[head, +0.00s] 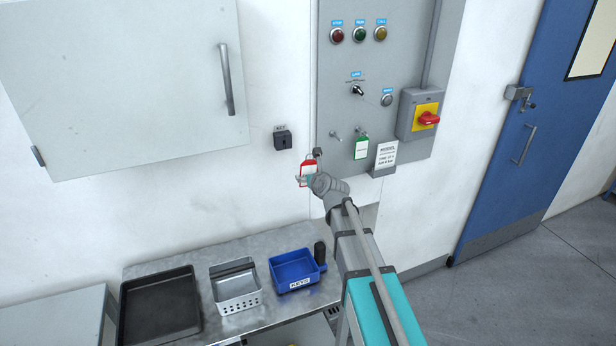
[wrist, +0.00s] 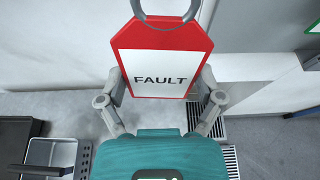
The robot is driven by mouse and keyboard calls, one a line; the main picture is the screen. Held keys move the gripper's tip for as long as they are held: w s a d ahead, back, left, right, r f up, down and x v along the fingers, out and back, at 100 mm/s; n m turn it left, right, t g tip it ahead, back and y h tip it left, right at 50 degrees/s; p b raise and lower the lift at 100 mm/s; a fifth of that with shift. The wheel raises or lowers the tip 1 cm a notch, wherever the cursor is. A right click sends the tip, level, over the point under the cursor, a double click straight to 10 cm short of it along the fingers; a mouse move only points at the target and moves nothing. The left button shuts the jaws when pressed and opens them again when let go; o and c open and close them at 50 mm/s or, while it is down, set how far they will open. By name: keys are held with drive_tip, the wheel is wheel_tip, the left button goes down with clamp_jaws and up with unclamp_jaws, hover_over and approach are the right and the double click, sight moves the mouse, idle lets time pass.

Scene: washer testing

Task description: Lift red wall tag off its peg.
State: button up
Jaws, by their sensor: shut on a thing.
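The red wall tag (wrist: 162,38) has a white face reading FAULT and a grey ring at its top, cut off by the upper picture edge in the wrist view. My gripper (wrist: 161,82) is shut on it, with one finger at each side edge. In the head view the tag (head: 309,167) is upright near the wall, left of the grey control panel, with my gripper (head: 305,180) at its lower part. A small dark peg (head: 317,152) shows just above it. I cannot tell whether the ring is around the peg.
A green tag (head: 361,149) and a white card (head: 385,155) are on the control panel (head: 340,80) to the right. Below is a metal table (head: 225,327) with a black tray (head: 160,305), a perforated metal basket (head: 238,303) and a blue KEYS bin (head: 296,285).

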drive_tip(key=shift+w+d, duration=1.7)
drive_tip(key=shift+w, duration=0.4)
drive_tip(key=shift+w+d, duration=1.65)
drive_tip(key=shift+w, duration=0.5)
drive_tip(key=shift+w+d, duration=1.7)
drive_tip(key=shift+w, duration=0.4)
idle(1.6)
